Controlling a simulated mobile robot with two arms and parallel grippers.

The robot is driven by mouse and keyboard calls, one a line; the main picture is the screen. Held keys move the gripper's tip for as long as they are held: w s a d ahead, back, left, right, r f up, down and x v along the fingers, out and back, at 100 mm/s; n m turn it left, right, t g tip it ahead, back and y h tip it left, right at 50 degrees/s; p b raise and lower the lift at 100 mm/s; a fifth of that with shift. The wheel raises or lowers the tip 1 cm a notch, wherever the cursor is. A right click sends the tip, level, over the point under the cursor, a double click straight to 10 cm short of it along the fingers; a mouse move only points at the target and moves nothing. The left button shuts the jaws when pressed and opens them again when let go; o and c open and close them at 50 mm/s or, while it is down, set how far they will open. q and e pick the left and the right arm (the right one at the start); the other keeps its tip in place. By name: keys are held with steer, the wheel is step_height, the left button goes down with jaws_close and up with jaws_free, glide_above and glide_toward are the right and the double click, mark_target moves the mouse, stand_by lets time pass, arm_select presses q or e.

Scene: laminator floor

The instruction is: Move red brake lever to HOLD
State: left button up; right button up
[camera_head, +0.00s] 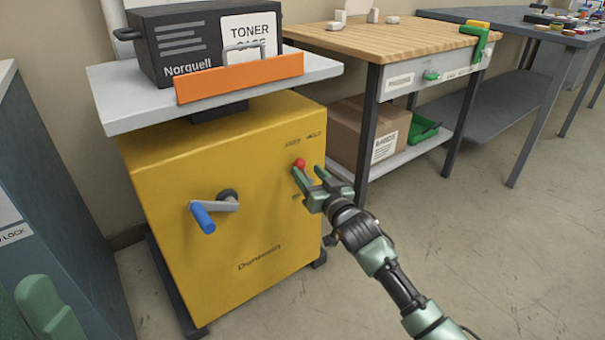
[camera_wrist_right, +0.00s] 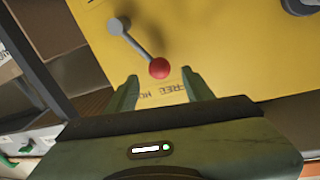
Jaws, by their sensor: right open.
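The red brake lever has a red ball knob (camera_head: 300,163) on the front of the yellow cabinet (camera_head: 222,262), near its upper right. In the right wrist view, a grey arm (camera_wrist_right: 138,40) runs from a round pivot to the red knob (camera_wrist_right: 159,68). Printed labels stand by the knob; FREE (camera_wrist_right: 178,88) is readable upside down, and the other is partly hidden. My right gripper (camera_head: 311,176) is open at the knob, with its fingertips on either side of it in the wrist view. I cannot tell whether they touch it.
A blue-handled crank (camera_head: 203,218) sticks out of the cabinet front. A grey shelf (camera_head: 112,110) above carries a dark toner case (camera_head: 180,45) behind an orange lip. A wooden-topped bench (camera_head: 385,42) stands to the right. The floor at right is clear.

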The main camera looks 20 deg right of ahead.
mark_target(302, 167)
steer(key=w, duration=0.1)
steer(key=w+b, duration=0.1)
steer(key=w, duration=0.2)
steer(key=shift+a, duration=0.35)
jaws_close()
steer(key=shift+f, duration=0.1)
stand_by(1.0)
